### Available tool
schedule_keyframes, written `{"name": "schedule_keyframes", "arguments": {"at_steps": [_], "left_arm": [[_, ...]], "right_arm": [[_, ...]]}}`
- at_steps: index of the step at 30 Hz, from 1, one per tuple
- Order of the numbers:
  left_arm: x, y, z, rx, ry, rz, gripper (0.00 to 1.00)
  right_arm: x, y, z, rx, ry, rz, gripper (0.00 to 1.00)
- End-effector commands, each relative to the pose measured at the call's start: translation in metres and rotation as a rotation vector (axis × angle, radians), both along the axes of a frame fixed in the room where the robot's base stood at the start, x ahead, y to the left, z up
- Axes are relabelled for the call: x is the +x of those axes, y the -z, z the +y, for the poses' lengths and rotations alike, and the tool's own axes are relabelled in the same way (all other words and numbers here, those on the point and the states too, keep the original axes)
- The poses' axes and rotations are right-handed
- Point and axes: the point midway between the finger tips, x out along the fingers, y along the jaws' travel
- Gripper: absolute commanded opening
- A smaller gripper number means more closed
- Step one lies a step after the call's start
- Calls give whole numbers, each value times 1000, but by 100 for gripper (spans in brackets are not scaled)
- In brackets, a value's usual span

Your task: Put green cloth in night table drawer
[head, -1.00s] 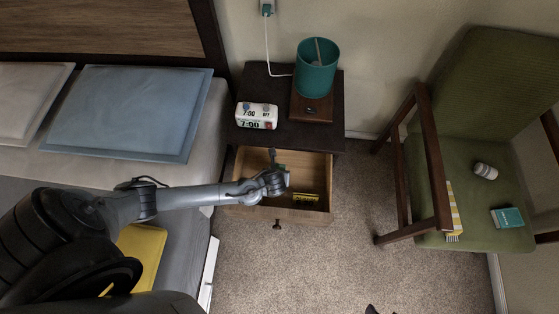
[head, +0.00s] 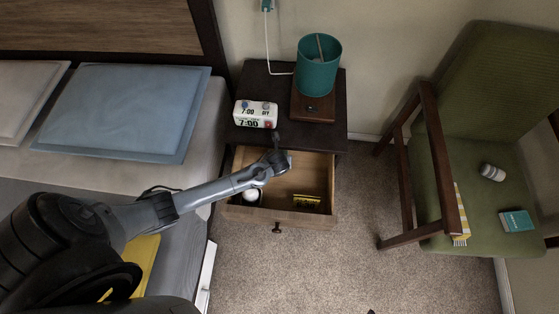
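The night table (head: 333,125) stands against the wall, and its wooden drawer (head: 310,172) is pulled open. My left gripper (head: 278,146) is over the back of the drawer, by the front edge of the tabletop. It is small and dark, and I cannot tell whether its fingers are open or shut. I cannot clearly make out a green cloth in the drawer or in the gripper; my arm hides part of the drawer. A white round object (head: 251,195) and a yellow-and-black item (head: 306,201) lie in the drawer. My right gripper is not identifiable.
A white clock (head: 256,113) and a teal lamp (head: 318,65) stand on the tabletop. The bed with a blue pillow (head: 125,110) is at left. Carpet between is clear.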

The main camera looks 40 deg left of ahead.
Motion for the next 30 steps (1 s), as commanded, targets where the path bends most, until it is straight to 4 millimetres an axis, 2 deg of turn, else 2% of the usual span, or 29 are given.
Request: {"name": "schedule_keyframes", "arguments": {"at_steps": [13, 14, 18, 30], "left_arm": [[0, 6, 0, 1, 1, -1, 38], [0, 6, 0, 1, 1, -1, 66], [-1, 6, 0, 1, 0, -1, 87], [-1, 1, -1, 0, -1, -1, 88]], "right_arm": [[0, 3, 0, 0, 0, 0, 60], [0, 3, 0, 0, 0, 0, 60], [0, 3, 0, 0, 0, 0, 60], [0, 1, 0, 0, 0, 1, 60]]}}
